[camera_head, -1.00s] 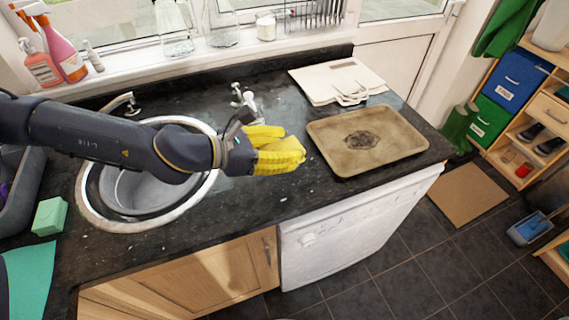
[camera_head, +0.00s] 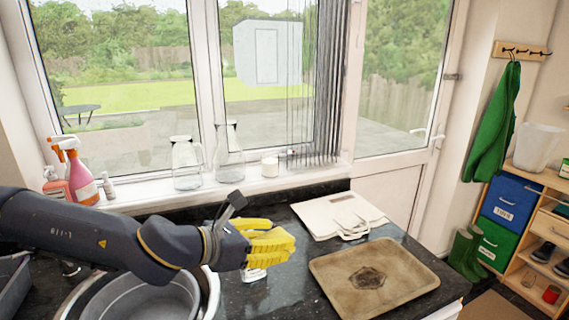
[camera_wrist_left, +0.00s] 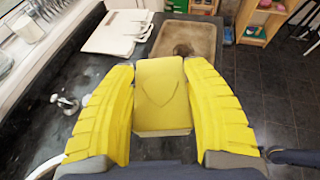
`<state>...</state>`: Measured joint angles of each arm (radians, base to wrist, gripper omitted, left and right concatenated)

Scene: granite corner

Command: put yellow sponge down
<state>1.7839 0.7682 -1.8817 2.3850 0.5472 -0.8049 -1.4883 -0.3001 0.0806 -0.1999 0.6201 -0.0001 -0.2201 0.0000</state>
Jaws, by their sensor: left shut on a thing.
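The yellow sponge (camera_wrist_left: 160,92) is a flat block with a faint shield-like mark, seen in the left wrist view between my two yellow ribbed fingers. My left gripper (camera_head: 268,246) is shut on it. The gripper also shows in the left wrist view (camera_wrist_left: 160,72), with one finger on each side of the sponge. In the head view it is over the dark counter, between the sink and the stained tray, and the fingers largely hide the sponge. My right gripper is not in view.
The stained brown tray (camera_head: 400,277) lies on the dark granite counter (camera_head: 235,295). Pale boards (camera_head: 318,213) lie behind it. The round metal sink (camera_head: 208,295) is at left. Glass jars (camera_head: 187,165) and a pink spray bottle (camera_head: 82,180) stand on the sill. Bare counter lies left of the tray.

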